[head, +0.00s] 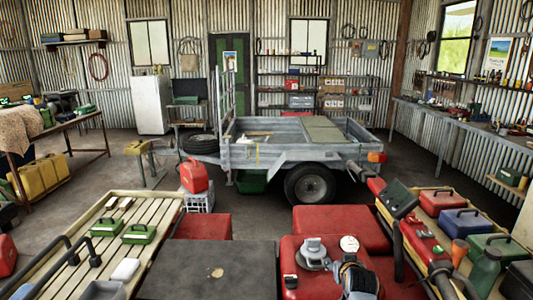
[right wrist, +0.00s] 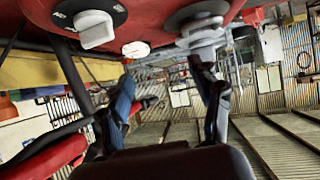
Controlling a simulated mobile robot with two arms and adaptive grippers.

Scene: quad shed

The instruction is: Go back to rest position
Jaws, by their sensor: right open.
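My right gripper (head: 352,270) shows at the bottom of the head view, over the red body (head: 292,258) of the vehicle in front of me. In the right wrist view my right gripper (right wrist: 165,75) has its two fingers wide apart, with nothing between them. A grey knob-like cap (head: 313,250) and a smaller white cap (head: 348,243) sit on the red body close to the fingers. In the right wrist view the grey cap (right wrist: 203,38) lies near one fingertip; I cannot tell whether they touch. My left gripper is not in view.
A slatted rack (head: 95,240) with green cases is at the left. A rack (head: 445,235) with coloured boxes is at the right. A grey trailer (head: 290,150) stands beyond, with a red can (head: 194,176) on a crate near it. Workbenches line both sides.

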